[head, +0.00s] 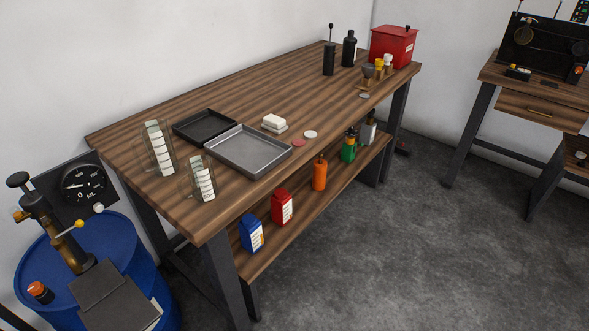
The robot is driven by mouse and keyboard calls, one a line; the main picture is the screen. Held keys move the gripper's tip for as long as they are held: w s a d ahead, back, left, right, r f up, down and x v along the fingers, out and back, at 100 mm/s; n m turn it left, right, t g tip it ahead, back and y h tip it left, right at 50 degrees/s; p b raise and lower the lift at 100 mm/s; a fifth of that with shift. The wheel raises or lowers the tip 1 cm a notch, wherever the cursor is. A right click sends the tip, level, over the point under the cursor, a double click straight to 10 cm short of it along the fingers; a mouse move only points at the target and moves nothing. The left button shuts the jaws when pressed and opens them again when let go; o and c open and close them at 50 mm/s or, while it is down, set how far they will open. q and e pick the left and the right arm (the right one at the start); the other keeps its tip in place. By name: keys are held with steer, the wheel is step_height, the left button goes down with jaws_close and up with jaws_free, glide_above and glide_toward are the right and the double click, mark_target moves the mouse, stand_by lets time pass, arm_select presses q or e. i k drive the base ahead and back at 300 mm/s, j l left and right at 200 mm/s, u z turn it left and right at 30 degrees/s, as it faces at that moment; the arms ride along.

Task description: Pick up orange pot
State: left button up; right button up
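The only large orange thing is an upright orange bottle-shaped container (320,174) with a narrower dark top. It stands on the lower shelf of the wooden workbench, near the shelf's front edge, between a red carton and a green container. I see no other orange pot. A small orange-red cap also shows on the blue barrel at the lower left. Neither of my grippers is in view.
The workbench top (225,110) carries measuring jugs (160,148), a grey tray (248,151) and a red box (392,46). Blue (251,233) and red (282,207) cartons and a green container (349,148) share the shelf. A blue barrel (45,263) stands left. Floor in front is clear.

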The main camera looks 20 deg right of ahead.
mark_target(318, 180)
steer(key=i+l+u, duration=0.15)
steer(key=l, duration=0.4)
steer(key=i+l+u, duration=0.15)
steer(key=l, duration=0.45)
steer(key=i+l+u, duration=0.1)
steer(key=l, duration=0.45)
steer(key=i+l+u, duration=0.15)
steer(key=l, duration=0.45)
steer(key=k, duration=0.05)
